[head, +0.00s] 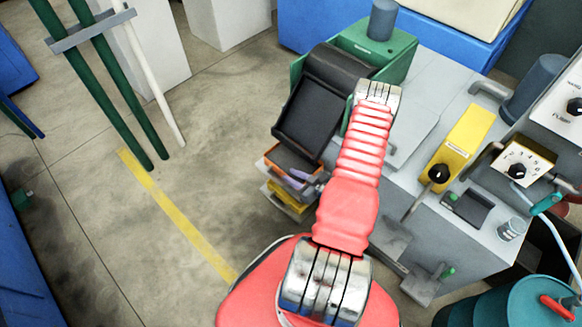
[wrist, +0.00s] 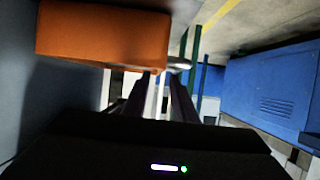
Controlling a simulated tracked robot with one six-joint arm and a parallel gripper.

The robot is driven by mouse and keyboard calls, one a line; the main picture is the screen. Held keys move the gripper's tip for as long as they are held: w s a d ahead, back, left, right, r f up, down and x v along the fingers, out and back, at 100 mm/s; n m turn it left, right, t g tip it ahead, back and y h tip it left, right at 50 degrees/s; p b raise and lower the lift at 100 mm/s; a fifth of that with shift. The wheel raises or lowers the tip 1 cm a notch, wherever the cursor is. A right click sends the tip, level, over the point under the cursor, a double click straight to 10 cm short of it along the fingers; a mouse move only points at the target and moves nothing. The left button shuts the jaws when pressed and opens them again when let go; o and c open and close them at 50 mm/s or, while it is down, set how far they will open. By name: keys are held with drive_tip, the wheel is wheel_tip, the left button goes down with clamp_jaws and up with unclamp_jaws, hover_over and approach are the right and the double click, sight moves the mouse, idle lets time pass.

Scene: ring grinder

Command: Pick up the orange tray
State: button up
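The orange tray (head: 272,165) sits beneath the black chute on the left side of the grinder in the head view; part of it is hidden by my gripper and the chute. In the wrist view the orange tray (wrist: 100,38) fills the upper left as a plain orange block. My gripper (wrist: 161,78) points forward with its two dark fingers apart and a gap between them. In the head view my gripper (head: 299,175) shows only partly, beside the tray.
A yellow part (head: 287,200) lies below the orange tray. The black chute (head: 318,98) hangs close above the tray, and the grey grinder body (head: 425,105) stands to the right. Green posts (head: 110,90) stand at left. The floor between has free room.

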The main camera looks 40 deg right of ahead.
sight(284, 173)
drive_tip(key=shift+x, duration=2.65)
drive_tip(key=shift+f, duration=0.1)
drive_tip(key=shift+c, duration=0.4)
clamp_jaws()
drive_tip(key=shift+s, duration=0.1)
